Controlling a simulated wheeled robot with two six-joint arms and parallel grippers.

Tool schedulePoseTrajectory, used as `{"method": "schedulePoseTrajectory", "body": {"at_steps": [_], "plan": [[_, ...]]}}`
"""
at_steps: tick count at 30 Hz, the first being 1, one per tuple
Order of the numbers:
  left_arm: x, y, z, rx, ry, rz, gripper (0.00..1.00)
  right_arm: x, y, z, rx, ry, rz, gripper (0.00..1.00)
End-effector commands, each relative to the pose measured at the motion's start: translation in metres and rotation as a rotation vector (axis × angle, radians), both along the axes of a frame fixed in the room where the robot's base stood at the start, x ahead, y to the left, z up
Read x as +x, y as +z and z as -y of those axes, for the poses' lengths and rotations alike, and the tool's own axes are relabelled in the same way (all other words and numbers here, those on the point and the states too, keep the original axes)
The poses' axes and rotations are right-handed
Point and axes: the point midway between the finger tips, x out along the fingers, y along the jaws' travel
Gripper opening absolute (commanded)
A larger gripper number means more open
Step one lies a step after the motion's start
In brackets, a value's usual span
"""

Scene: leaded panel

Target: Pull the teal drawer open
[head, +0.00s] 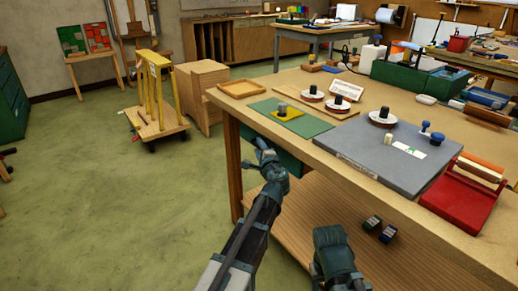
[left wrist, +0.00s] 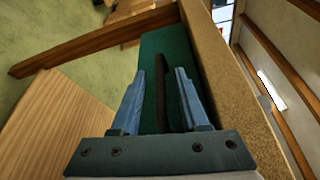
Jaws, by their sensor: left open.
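The teal drawer (head: 289,161) sits under the front edge of the workbench, near its left corner, and looks closed. My left gripper (head: 264,150) is in front of it and covers part of its face. In the left wrist view the drawer front (left wrist: 164,42) is dark green-teal, with a long dark bar handle (left wrist: 161,95) on it. The open fingers of my left gripper (left wrist: 169,72) lie on either side of the handle in the picture, with gaps to it. I cannot tell how deep they reach. Part of my right arm shows low in the head view; its fingers do not show.
The workbench top (head: 340,110) overhangs the drawer; a wooden leg (head: 233,165) stands left of it. A lower shelf (head: 310,215) lies beneath, with two small dark blocks. A yellow-framed cart (head: 155,125) stands further left. The floor before the drawer is clear.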

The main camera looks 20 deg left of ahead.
Motion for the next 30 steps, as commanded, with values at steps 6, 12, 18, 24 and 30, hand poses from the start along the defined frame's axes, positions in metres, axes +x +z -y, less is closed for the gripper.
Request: {"method": "schedulePoseTrajectory", "body": {"at_steps": [6, 12, 18, 24, 30], "plan": [[-0.0002, 0.0, 0.0, 0.0, 0.0, 0.0, 0.37, 0.0, 0.0, 0.0, 0.0, 0.0, 0.0, 0.5], [-0.0003, 0.0, 0.0001, 0.0, 0.0, 0.0, 0.01, 0.0, 0.0, 0.0, 0.0, 0.0, 0.0, 0.5], [-0.0004, -0.0001, 0.0002, 0.0, 0.0, 0.0, 0.0, 0.0, 0.0, 0.0, 0.0, 0.0, 0.0, 0.5], [-0.0004, -0.0001, 0.0002, 0.0, 0.0, 0.0, 0.0, 0.0, 0.0, 0.0, 0.0, 0.0, 0.0, 0.5], [-0.0006, -0.0001, 0.0003, 0.0, 0.0, 0.0, 0.0, 0.0, -0.0001, 0.0, 0.0, 0.0, 0.0, 0.5]]}}
